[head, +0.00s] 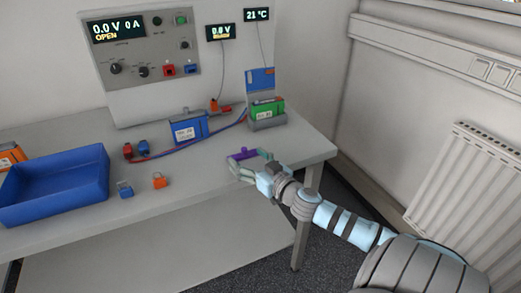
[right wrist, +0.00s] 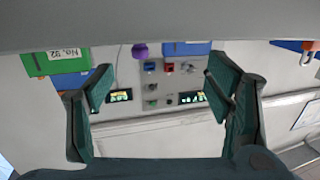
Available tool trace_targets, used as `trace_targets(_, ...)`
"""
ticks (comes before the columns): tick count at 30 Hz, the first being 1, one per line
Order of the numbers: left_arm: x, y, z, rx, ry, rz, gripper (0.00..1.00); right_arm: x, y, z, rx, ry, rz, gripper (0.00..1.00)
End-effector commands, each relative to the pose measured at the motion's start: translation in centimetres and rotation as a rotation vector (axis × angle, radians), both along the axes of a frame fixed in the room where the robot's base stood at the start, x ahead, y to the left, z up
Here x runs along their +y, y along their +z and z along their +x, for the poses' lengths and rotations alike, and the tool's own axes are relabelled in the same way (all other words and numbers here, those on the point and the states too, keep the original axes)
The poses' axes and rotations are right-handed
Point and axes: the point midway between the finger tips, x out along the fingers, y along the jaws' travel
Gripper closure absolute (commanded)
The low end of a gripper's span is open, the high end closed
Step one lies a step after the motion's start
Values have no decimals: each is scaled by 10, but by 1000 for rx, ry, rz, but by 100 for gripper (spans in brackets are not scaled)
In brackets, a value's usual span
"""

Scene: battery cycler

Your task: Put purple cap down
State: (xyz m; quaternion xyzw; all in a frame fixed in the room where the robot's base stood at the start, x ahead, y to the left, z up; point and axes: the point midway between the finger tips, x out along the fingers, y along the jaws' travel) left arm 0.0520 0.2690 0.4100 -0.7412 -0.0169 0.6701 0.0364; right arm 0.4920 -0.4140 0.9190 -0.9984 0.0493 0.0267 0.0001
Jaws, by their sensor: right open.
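The purple cap (head: 241,155) shows at my right gripper's fingers (head: 246,165), above the right part of the grey table in the head view. In the right wrist view the purple cap (right wrist: 140,50) is near the top, apart from both fingers. My right gripper (right wrist: 160,88) is open, its dark green fingers wide apart with nothing clamped between them. I cannot tell whether the cap rests on the table, because the fingers partly cover it in the head view. My left gripper is not in view.
A green battery (head: 264,108) stands in a grey holder behind the gripper. A blue battery (head: 189,128) with cables is left of it. A blue bin (head: 55,187), a small blue cap (head: 125,189) and an orange cap (head: 160,181) are on the left. The front middle table is clear.

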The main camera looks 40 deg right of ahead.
Motion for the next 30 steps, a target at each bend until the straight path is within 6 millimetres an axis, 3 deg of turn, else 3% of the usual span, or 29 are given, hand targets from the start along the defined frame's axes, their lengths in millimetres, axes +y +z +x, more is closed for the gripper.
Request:
trace_targets(1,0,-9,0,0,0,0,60,2,-7,-11,6,5,-9,27)
trace_targets(4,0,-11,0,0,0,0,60,4,-4,-32,5,5,-7,27)
trace_targets(9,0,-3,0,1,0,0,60,6,1,-57,4,0,-2,27)
trace_targets(30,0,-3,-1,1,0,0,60,5,-3,-67,2,-38,6,27)
